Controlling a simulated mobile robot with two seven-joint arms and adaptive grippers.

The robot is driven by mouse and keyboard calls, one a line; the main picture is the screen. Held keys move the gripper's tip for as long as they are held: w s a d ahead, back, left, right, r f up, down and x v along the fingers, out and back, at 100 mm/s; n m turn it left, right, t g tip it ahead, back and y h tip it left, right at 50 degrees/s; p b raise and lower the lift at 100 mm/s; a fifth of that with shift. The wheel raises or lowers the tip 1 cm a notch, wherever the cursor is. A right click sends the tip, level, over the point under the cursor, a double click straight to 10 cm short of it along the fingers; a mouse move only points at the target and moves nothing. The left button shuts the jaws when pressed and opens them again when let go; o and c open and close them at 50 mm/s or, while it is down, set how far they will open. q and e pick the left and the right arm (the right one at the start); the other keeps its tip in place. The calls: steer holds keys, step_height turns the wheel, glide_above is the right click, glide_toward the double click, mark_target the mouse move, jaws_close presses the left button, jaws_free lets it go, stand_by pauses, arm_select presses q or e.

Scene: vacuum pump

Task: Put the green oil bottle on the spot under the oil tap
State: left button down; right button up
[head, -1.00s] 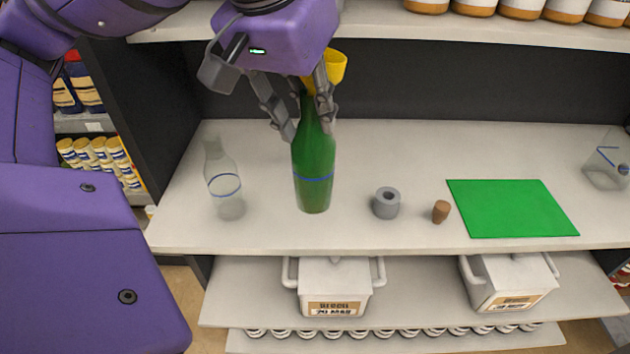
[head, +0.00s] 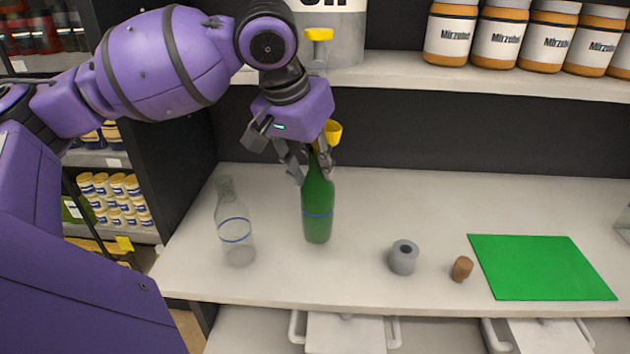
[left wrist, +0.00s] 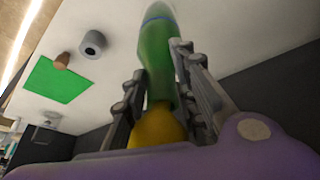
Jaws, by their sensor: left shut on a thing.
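The green oil bottle (head: 318,212) is upright with a blue band; whether its base touches the shelf I cannot tell. My left gripper (head: 309,172) is shut around its neck. A yellow funnel (head: 334,131) sits at the bottle's mouth, partly hidden by the gripper. In the left wrist view, the bottle (left wrist: 158,50) stands between the fingers (left wrist: 165,95), with the yellow funnel (left wrist: 155,128) close to the camera. The yellow oil tap (head: 318,35) is on a grey oil container (head: 345,35) above, mostly cut off. My right gripper is out of view.
On the shelf board (head: 400,205), a clear bottle (head: 235,230) stands left of the green one. A grey ring (head: 403,258), a brown cork (head: 461,269) and a green mat (head: 541,266) lie right. Jars (head: 535,38) line the upper shelf (head: 420,76).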

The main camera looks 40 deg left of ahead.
arm_select(q)
steer(key=shift+w+a+f, duration=0.25)
steer(key=shift+w+f, duration=0.05)
steer(key=shift+f, duration=0.15)
step_height(320, 180, down, 3)
steer(key=shift+f, duration=0.1)
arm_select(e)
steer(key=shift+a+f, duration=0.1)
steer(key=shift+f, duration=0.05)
arm_select(q)
steer(key=c, duration=1.4)
jaws_free()
steer(key=shift+f, duration=0.15)
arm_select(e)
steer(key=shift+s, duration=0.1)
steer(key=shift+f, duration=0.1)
arm_select(q)
steer(key=shift+r, duration=0.35)
steer(key=p+v, duration=0.1)
steer(key=v, duration=0.5)
steer(key=shift+s+r, duration=0.15)
steer(key=shift+r, duration=0.15)
steer(key=shift+p+v, duration=0.35)
steer(key=shift+v, duration=2.1)
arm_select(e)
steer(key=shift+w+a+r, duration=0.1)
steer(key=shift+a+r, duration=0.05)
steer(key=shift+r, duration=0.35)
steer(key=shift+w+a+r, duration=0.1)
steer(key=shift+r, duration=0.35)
